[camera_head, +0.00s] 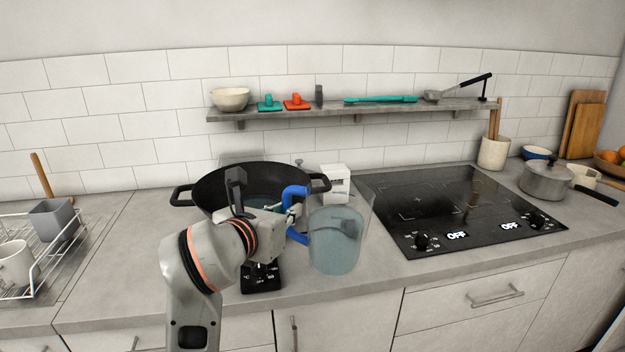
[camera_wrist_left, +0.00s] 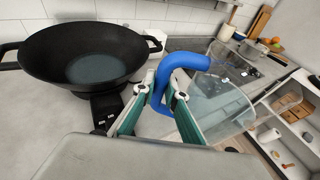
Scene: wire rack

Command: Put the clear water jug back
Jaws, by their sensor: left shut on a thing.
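The clear water jug (camera_head: 336,240) has a blue handle (camera_head: 297,234) and looks bluish, as if holding water. It is right of the black pan, near the counter's front edge. I cannot tell whether its base touches the counter. My left gripper (camera_head: 292,214) is shut on the handle. In the left wrist view the gripper (camera_wrist_left: 165,92) has its fingers on either side of the blue handle (camera_wrist_left: 186,62), and the clear jug body (camera_wrist_left: 222,105) is to the right. The black pan (camera_head: 215,190) contains bluish water, also visible in the left wrist view (camera_wrist_left: 97,68). My right gripper is not in view.
A wire rack (camera_head: 38,268) with a grey container (camera_head: 54,222) and white mug (camera_head: 14,264) stands at left. A black cooktop (camera_head: 440,205) is right of the jug. A wall shelf (camera_head: 350,108) runs above. Counter between rack and pan is clear.

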